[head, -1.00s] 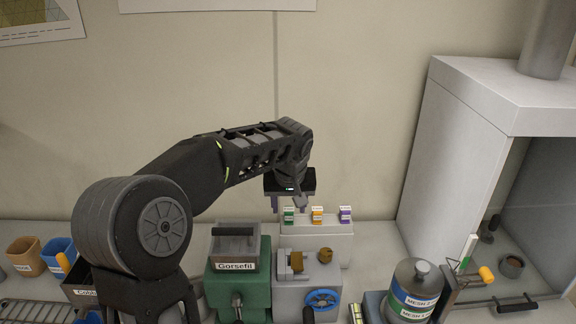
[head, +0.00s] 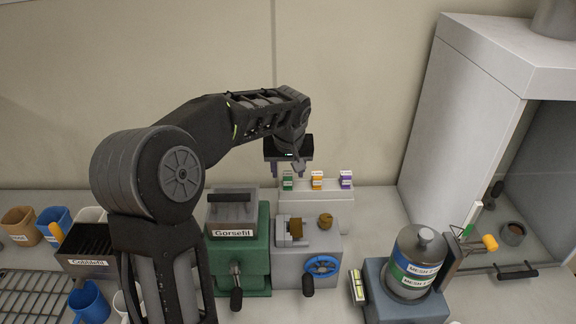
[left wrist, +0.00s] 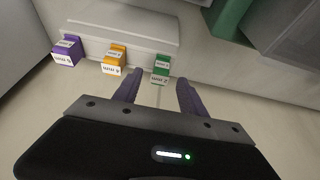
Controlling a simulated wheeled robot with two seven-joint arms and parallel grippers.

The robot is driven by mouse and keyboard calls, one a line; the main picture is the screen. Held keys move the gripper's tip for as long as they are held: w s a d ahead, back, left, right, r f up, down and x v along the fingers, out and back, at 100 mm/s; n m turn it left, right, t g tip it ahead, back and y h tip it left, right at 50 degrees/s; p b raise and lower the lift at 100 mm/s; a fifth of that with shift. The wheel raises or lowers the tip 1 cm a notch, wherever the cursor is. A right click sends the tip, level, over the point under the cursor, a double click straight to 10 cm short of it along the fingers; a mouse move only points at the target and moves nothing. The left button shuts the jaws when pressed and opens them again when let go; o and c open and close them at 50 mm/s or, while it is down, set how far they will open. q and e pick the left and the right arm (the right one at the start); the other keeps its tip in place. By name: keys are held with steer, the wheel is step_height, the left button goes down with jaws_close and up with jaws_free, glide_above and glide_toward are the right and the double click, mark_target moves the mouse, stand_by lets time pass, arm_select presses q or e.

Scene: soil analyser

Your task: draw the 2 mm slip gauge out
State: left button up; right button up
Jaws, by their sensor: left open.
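Three small labelled slip gauges stand in a row on a pale grey holder (head: 330,199): green (head: 288,182), orange (head: 317,181) and purple (head: 346,180). Their labels are too small to read surely. My left gripper (head: 287,171) is open and empty just above and behind the green gauge. In the left wrist view the two purple fingers (left wrist: 158,90) are spread, with the green gauge (left wrist: 161,68) ahead, near the gap between them. The orange gauge (left wrist: 114,60) and purple gauge (left wrist: 68,50) lie to its left. My right gripper is out of view.
In front of the holder stand a green machine labelled Gorsefil (head: 240,252) and a grey unit with a blue handwheel (head: 321,266). A canister (head: 415,262) stands at right, near a grey hood (head: 463,110). Cups and a Cobblefil box (head: 86,264) are at left.

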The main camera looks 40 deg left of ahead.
mark_target(288, 176)
arm_select(q)
steer(key=shift+b+x, duration=0.45)
steer(key=shift+x, duration=1.4)
jaws_close()
steer(key=c, duration=0.7)
jaws_free()
jaws_close()
steer(key=shift+r+p, duration=0.4)
steer(key=shift+r, duration=0.35)
